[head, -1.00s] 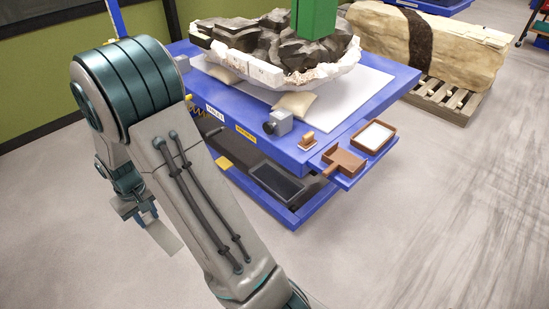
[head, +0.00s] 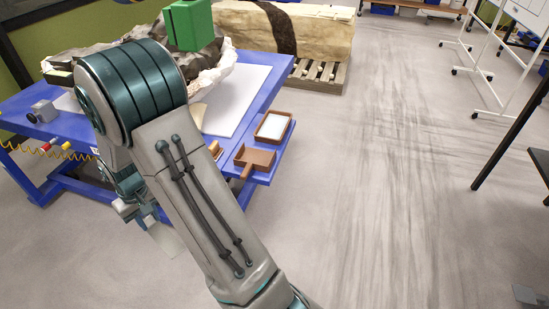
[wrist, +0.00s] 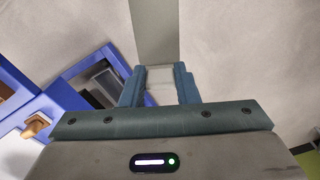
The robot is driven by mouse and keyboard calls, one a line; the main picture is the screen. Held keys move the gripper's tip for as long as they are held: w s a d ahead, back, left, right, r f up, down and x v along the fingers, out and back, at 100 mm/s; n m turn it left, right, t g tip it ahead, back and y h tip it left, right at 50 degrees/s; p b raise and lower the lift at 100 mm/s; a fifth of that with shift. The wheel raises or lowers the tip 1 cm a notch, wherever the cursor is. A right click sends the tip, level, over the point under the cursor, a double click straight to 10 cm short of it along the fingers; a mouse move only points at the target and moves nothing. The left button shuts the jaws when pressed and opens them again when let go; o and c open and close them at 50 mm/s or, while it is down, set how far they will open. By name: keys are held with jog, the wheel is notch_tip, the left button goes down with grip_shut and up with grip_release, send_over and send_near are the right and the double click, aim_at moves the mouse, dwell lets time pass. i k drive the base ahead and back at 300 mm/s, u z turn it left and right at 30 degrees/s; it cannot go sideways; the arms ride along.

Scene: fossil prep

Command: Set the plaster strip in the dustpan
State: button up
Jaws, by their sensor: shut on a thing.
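My gripper (head: 146,214) hangs low beside the blue cart, left of my arm's forearm in the head view. It is shut on the plaster strip (head: 166,240), a pale flat piece that sticks out below the fingers. In the wrist view the strip (wrist: 155,30) runs up from between the fingers (wrist: 160,78). The dustpan (head: 256,157), a brown shallow pan with a short handle, lies on the cart's right-hand side shelf. My gripper and the strip are apart from it, to its lower left in the picture.
The blue cart (head: 262,177) carries a jacketed fossil and a green block (head: 190,25). A brown tray with a white inside (head: 273,126) lies just beyond the dustpan. A pale block (head: 325,35) sits on a pallet behind.

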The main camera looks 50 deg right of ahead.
aim_at(259, 153)
jog(key=z, duration=1.1)
jog(key=i, duration=0.1)
jog(key=z, duration=0.05)
